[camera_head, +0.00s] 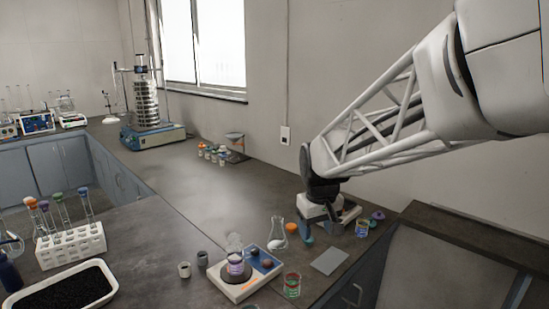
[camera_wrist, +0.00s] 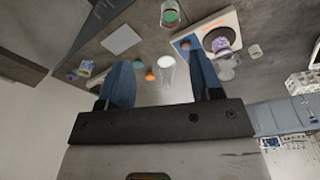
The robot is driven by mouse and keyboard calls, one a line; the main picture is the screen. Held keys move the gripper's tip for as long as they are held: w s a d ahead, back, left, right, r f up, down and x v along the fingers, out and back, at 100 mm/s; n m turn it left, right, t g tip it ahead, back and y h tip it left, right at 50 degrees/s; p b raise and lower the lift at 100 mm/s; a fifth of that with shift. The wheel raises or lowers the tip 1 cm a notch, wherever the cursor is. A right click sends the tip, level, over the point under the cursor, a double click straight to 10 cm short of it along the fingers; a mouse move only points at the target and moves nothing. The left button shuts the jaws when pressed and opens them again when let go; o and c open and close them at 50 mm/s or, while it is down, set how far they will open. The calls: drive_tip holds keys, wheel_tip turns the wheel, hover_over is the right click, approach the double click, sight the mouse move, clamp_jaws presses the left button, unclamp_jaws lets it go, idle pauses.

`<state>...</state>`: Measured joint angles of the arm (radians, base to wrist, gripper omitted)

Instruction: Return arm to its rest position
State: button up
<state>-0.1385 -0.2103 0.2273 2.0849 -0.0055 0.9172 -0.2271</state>
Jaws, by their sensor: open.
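My gripper (camera_head: 322,226) is at the right of the bench in the head view, low over its right part, with the arm reaching in from the upper right. In the wrist view its two blue fingers (camera_wrist: 162,78) stand wide apart with nothing held between them. A conical flask (camera_head: 277,235) stands left of my gripper; it shows beyond the gap between the fingers in the wrist view (camera_wrist: 167,70). The sieve shaker (camera_head: 146,102), a stack of metal sieves on a blue base, stands far off at the back left.
Close to my gripper are a beaker with blue and orange contents (camera_head: 362,228), a purple ring-like item (camera_head: 377,215) and a grey flat plate (camera_head: 329,261). A hotplate (camera_head: 246,272), a test-tube rack (camera_head: 70,247) and a black-filled tray (camera_head: 62,290) lie left. The middle bench is clear.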

drive_tip(key=s+d+m, duration=0.2)
drive_tip(key=s+d, duration=0.2)
drive_tip(key=s, duration=0.9)
drive_tip(key=s+d+m+t, duration=0.1)
drive_tip(key=s+d, duration=0.3)
drive_tip(key=s, duration=0.9)
drive_tip(key=shift+s+f+m, duration=0.15)
drive_tip(key=shift+s+m, duration=0.25)
drive_tip(key=shift+m, duration=0.3)
